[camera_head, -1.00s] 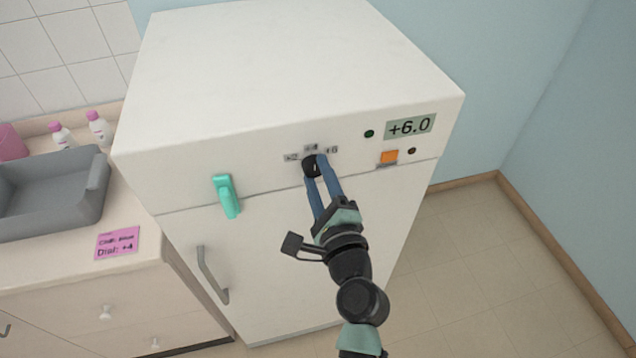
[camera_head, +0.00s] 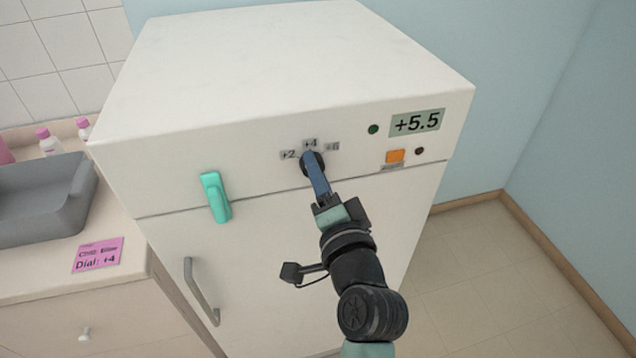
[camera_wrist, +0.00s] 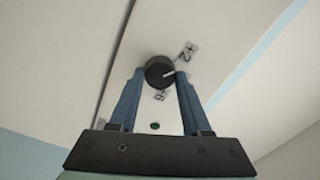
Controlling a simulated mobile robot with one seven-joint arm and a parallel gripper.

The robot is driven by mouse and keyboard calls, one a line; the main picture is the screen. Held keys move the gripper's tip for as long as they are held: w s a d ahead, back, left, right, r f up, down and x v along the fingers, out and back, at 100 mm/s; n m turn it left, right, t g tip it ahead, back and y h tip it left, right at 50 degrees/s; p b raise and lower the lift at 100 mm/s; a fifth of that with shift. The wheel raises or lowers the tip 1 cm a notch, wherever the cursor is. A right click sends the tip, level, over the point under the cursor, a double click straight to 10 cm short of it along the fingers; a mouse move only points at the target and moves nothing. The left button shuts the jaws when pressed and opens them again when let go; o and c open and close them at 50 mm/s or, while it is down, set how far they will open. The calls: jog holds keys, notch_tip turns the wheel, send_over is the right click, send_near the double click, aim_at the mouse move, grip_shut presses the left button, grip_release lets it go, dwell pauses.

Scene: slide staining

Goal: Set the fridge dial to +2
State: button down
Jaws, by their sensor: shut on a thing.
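The black round dial (camera_head: 313,163) is on the upper front of the white fridge (camera_head: 270,70). Labels +2 (camera_head: 288,155), +4 (camera_head: 310,143) and +6 (camera_head: 332,147) sit around it. The display (camera_head: 417,122) reads +5.5. My gripper (camera_head: 315,170) reaches up to the dial from below and is shut on it; its blue fingers overlap in the head view. In the wrist view the dial (camera_wrist: 158,66) lies between the two fingertips (camera_wrist: 160,76). Its white mark points between the +4 label (camera_wrist: 187,51) and the +6 label (camera_wrist: 160,96).
A teal latch (camera_head: 215,197) and grey handle (camera_head: 201,292) are left. A grey basin (camera_head: 45,205) stands left.

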jog(key=shift+f+n+b, duration=0.15)
jog(key=shift+n+b, duration=0.25)
jog(key=shift+n, duration=0.3)
jog(key=shift+c, duration=1.8)
grip_release()
jog(key=b+v, duration=0.3)
jog(key=v, duration=1)
